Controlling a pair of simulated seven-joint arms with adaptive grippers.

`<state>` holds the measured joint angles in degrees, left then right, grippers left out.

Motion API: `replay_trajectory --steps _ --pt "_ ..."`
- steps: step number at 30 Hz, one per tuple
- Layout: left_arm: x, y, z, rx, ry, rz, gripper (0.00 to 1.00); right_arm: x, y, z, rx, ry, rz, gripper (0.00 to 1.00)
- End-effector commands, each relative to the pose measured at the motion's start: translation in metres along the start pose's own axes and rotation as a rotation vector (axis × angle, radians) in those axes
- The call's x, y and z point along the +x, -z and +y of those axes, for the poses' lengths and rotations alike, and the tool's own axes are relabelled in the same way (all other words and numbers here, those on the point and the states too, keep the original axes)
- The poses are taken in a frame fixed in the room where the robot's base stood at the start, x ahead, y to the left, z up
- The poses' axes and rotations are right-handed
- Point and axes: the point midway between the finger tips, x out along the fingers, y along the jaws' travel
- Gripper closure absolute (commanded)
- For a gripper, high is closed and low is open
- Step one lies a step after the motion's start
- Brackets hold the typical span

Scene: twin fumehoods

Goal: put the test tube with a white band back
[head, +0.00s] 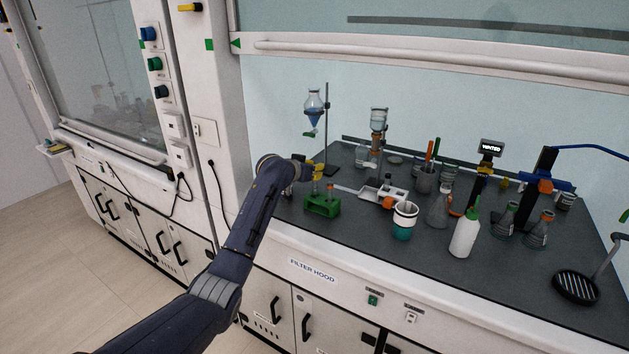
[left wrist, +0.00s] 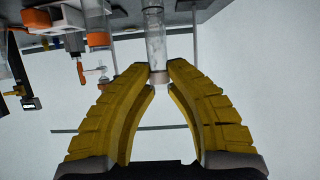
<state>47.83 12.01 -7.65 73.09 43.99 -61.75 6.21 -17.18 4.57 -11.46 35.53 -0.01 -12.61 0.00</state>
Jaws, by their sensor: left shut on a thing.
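My left gripper (head: 318,170) has yellow fingers and is shut on a clear test tube, close to the green rack (head: 322,207) at the front left of the worktop. In the left wrist view the test tube (left wrist: 155,38) sits between the fingertips (left wrist: 160,76), with a pale band at the gripped end. In the head view the held tube is small and partly hidden by the fingers; I cannot tell whether its end is inside the rack. Another tube with an orange part (head: 330,190) stands in the rack. My right gripper is not in view.
A stand with a separating funnel (head: 313,104) rises just behind the gripper. The hood sash (head: 440,57) is raised above.

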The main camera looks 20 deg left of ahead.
Motion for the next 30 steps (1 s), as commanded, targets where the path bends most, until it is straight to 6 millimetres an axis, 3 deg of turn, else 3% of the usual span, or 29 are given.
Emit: replay_trajectory --steps 12,25,26,30 --pt "0.015 -0.037 0.0 -0.001 0.0 -0.002 1.0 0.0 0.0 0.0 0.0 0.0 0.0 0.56" --pt "0.017 -0.042 0.0 0.001 0.0 -0.001 1.0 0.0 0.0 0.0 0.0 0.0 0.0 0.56" --pt "0.017 -0.042 0.0 0.001 0.0 -0.001 0.83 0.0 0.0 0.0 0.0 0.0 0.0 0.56" --pt "0.017 -0.042 0.0 0.001 0.0 -0.001 0.67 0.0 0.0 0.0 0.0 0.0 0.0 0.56"
